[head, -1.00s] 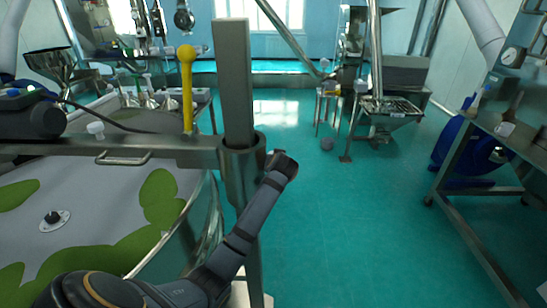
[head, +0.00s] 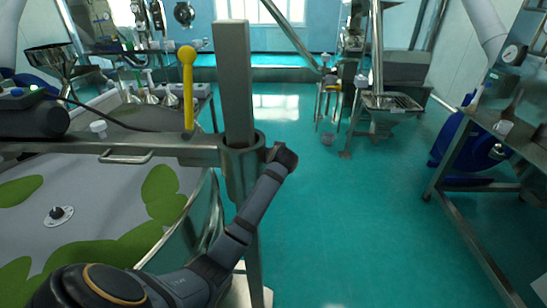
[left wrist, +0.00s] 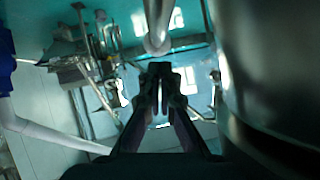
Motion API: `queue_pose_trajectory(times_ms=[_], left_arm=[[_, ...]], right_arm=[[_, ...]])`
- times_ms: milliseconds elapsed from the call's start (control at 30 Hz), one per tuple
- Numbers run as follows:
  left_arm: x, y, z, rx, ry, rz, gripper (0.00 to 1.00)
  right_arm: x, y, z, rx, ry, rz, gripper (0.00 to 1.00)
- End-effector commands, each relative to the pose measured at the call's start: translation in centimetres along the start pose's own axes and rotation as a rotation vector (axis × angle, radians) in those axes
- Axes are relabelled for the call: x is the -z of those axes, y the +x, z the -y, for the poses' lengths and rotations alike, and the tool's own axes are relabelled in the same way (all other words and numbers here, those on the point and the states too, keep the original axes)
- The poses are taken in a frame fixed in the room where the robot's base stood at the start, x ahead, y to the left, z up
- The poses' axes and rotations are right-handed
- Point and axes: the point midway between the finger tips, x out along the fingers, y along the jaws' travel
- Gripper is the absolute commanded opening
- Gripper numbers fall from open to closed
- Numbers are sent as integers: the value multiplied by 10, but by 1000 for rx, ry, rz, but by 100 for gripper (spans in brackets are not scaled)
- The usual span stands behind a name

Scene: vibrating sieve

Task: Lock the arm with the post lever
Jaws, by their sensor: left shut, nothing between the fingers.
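The horizontal metal arm (head: 120,142) runs from the left to a collar (head: 243,160) around the upright square post (head: 233,85). A yellow ball-topped lever (head: 187,90) stands upright on the arm, left of the post. My left arm reaches up from the bottom, and its wrist end is beside the collar's right side; the fingers are hidden in the head view. In the left wrist view my left gripper (left wrist: 160,76) is shut and empty. A shiny metal rod with a rounded end (left wrist: 156,28), which looks like the post lever, is just beyond the fingertips; contact cannot be told.
The round sieve (head: 95,215) with green patches lies below the arm. A large dark metal cylinder (left wrist: 270,70) fills the right of the left wrist view. A metal bench (head: 500,140) stands at the right. The green floor (head: 340,220) between is clear.

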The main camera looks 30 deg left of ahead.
Motion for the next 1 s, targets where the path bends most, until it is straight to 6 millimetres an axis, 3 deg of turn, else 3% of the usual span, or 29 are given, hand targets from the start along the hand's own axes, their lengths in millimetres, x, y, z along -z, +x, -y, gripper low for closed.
queue_pose_trajectory(times_ms=[33,133,300,500,1000], left_arm=[[24,-10,4,-2,0,-2,0],[17,-25,1,-6,-3,-6,0],[25,-64,2,-6,-3,-5,0],[32,-93,4,-4,-1,-3,0],[35,-102,5,-2,1,-1,0]], right_arm=[[2,-23,-1,1,1,0,40],[0,-1,-4,-5,-2,0,40],[-3,11,-7,-10,-4,3,40],[-3,17,-5,-7,-3,2,40],[-2,18,1,0,0,0,40]])
